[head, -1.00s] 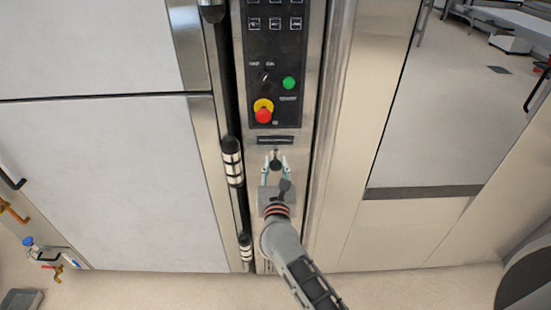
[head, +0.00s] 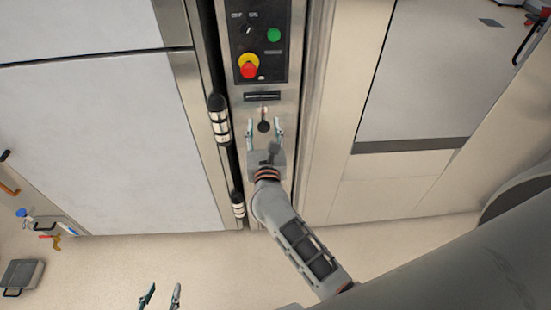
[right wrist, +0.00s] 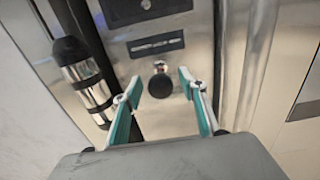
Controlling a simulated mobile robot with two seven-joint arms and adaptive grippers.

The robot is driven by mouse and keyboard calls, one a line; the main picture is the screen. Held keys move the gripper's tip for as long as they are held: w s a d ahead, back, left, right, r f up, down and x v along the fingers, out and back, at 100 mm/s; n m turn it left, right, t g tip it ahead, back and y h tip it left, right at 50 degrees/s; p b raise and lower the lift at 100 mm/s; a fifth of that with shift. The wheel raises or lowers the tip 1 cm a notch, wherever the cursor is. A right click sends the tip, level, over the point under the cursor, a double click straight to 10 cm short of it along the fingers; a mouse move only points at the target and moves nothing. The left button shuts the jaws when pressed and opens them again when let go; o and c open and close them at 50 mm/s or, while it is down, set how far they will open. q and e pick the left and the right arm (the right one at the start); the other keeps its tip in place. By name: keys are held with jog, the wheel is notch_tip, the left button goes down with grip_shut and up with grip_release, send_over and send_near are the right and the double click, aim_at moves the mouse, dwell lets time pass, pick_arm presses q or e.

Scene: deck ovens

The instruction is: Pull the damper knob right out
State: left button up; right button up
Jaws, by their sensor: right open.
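The damper knob (head: 264,127) is a round black knob on the narrow steel panel, below a dark slot plate. A short stem shows just above it, between knob and panel. It also shows in the right wrist view (right wrist: 160,86). My right gripper (head: 265,130) is open, with one teal-padded finger on each side of the knob and a visible gap on both sides. In the right wrist view its fingers (right wrist: 159,89) flank the knob without touching it. My left gripper (head: 162,292) is open and empty, low at the bottom edge, away from the panel.
Above the knob are a red-and-yellow emergency button (head: 249,67) and a green button (head: 274,35). A black-and-steel hinge post (head: 219,119) stands close on the left, beside a large white panel (head: 100,140). Floor (head: 110,265) is open in front.

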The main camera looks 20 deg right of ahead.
aim_at(265, 129)
jog(key=x, duration=0.5)
jog(key=shift+w+b, duration=0.1)
jog(key=shift+b, duration=0.25)
jog(key=shift+n, duration=0.7)
jog(key=v, duration=0.8)
jog(key=shift+d+f+p, duration=0.1)
jog(key=shift+d+p, duration=0.1)
jog(key=shift+p, duration=0.2)
jog(key=s+n+y, duration=0.1)
jog(key=n, duration=0.2)
jog(key=s+n+t+y, duration=0.1)
jog(key=n, duration=0.1)
jog(key=s+n+y, duration=0.1)
jog(key=n, duration=0.2)
jog(key=shift+s+a+f+n+t, duration=0.15)
jog(key=shift+a+f+n+t, duration=0.15)
jog(key=shift+a+f, duration=0.1)
jog(key=s+f+n+g+y, duration=0.5)
jog(key=s+f+n, duration=1.3)
jog(key=n, duration=1.1)
jog(key=shift+f+n+g+y, duration=0.25)
jog(key=shift+n+g+y, duration=0.15)
jog(key=shift+g, duration=0.5)
jog(key=shift+d, duration=0.1)
